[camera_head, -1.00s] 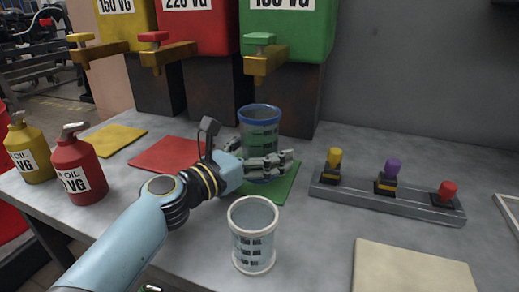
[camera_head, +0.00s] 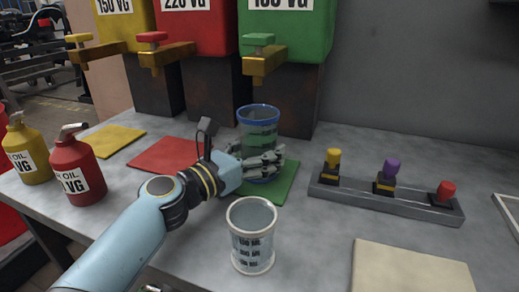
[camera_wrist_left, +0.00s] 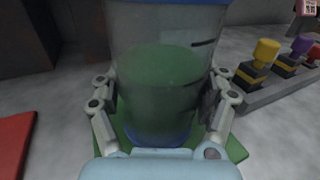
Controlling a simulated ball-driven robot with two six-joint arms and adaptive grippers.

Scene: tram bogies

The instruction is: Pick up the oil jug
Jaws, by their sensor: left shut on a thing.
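The oil jug (camera_head: 258,128) is a clear cup with a blue rim and green liquid in it. It stands upright on the green mat (camera_head: 287,183), below the green tank's tap. It also fills the middle of the left wrist view (camera_wrist_left: 160,85). My left gripper (camera_head: 262,163) is shut on the jug, with fingers on both sides of its lower part, as the left wrist view (camera_wrist_left: 162,110) shows. A second clear jug (camera_head: 252,238) with a white rim and dark markings stands nearer, in front of my left forearm.
Yellow, red and green tanks (camera_head: 287,30) with taps stand behind. Red (camera_head: 78,170) and yellow (camera_head: 27,152) oil bottles are at left. A grey rail with three coloured knobs (camera_head: 385,192) lies at right, with a beige sheet (camera_head: 412,270) in front.

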